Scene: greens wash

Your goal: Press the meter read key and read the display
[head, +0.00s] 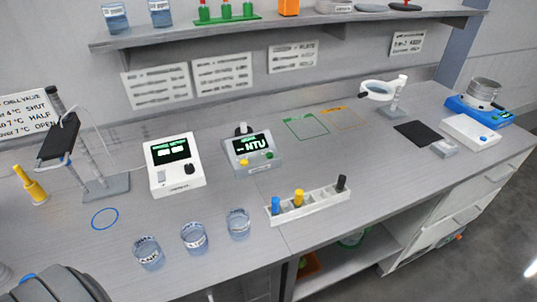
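Neither of my grippers is in view. Only a dark rounded part of my own arm shows at the bottom left corner.
A white box with a dark display (170,149) stands left of the meter. Three labelled beakers (194,238) stand at the front edge. A white rack (313,205) holds blue, yellow and black-capped items. The bench between meter and beakers is mostly clear. A shelf (290,27) runs above.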

